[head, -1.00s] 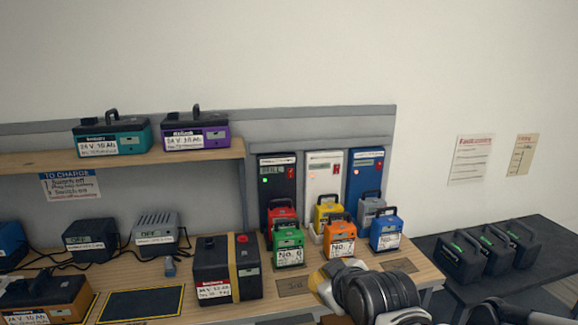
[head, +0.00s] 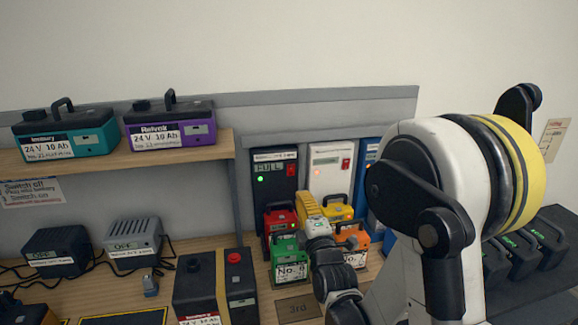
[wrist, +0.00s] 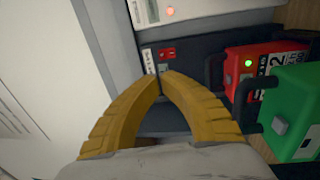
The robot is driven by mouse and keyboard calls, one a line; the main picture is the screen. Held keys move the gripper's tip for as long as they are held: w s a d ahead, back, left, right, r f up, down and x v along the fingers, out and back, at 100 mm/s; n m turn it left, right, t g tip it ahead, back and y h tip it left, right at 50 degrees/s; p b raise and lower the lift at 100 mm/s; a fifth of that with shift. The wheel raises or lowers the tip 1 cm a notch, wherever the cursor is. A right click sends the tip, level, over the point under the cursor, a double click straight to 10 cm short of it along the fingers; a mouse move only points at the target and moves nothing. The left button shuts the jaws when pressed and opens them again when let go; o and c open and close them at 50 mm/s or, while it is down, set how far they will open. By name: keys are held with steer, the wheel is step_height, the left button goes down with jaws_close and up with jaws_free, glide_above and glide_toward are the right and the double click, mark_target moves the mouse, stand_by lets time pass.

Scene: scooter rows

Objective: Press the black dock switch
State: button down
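The black dock (head: 272,190) stands at the left of the row of docks, with a lit green light and a display that seems to read FULL. Its red switch (head: 291,168) is at the upper right of its face. In the wrist view the switch (wrist: 167,53) shows on the dark panel just beyond my fingertips. My gripper (wrist: 162,82) has its yellow fingers bowed, with the tips together and nothing between them. In the head view my gripper (head: 306,200) is below and slightly right of the switch, apparently without touching it.
A red battery (head: 279,219) sits at the black dock, with a green battery (head: 290,260) in front. A white dock (head: 331,170) and a blue dock (head: 367,155) stand to the right. A yellow battery (head: 337,210) and an orange one (head: 353,238) are close to my gripper.

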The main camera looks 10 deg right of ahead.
steer(key=shift+s, duration=0.15)
steer(key=p, duration=0.7)
glide_toward(289, 166)
steer(key=w, duration=0.5)
steer(key=w+b, duration=0.1)
steer(key=shift+w+r, duration=0.3)
steer(key=shift+w, duration=0.1)
steer(key=shift+w+r, duration=0.2)
steer(key=shift+w, duration=0.45)
steer(key=shift+w, duration=0.1)
